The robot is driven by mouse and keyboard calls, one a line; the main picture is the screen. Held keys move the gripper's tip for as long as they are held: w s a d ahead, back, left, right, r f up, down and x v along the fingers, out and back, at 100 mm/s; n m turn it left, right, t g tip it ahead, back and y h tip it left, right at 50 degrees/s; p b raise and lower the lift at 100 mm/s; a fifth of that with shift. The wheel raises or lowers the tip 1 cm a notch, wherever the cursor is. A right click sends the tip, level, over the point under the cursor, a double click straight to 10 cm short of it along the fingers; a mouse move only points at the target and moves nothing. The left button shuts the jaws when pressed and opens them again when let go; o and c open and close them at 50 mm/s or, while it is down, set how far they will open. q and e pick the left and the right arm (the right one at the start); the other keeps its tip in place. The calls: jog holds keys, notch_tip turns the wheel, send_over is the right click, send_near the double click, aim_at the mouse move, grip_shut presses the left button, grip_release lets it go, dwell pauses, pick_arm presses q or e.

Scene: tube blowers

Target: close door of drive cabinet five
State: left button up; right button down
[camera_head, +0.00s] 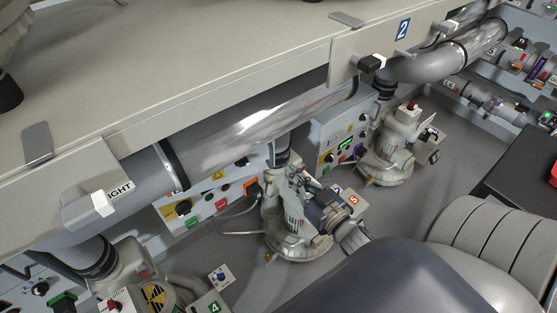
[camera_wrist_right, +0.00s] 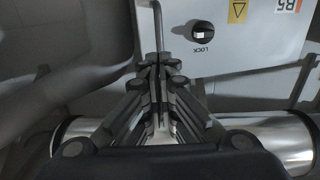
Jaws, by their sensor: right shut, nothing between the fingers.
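In the right wrist view a pale panel (camera_wrist_right: 225,55) marked B5 fills the upper right. It has a black knob (camera_wrist_right: 202,31) marked LOCK and a yellow warning label (camera_wrist_right: 238,10). A thin bent grey rod (camera_wrist_right: 157,25) shows at its left edge. My right gripper (camera_wrist_right: 158,65) is shut and empty, close to the rod's lower end; I cannot tell whether they touch. In the head view my right gripper (camera_head: 312,197) is among the machines near a small box marked 5 (camera_head: 354,199). How far the door stands open is unclear. My left gripper is out of view.
A large silver pipe (camera_head: 250,130) runs under a long beige housing (camera_head: 200,80) above the work area. A control panel (camera_head: 215,200) stands left of the gripper. Another blower (camera_head: 400,140) is behind it.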

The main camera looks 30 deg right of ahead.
aim_at(272, 155)
jog(key=w, duration=0.7)
jog(key=shift+a+f, duration=0.1)
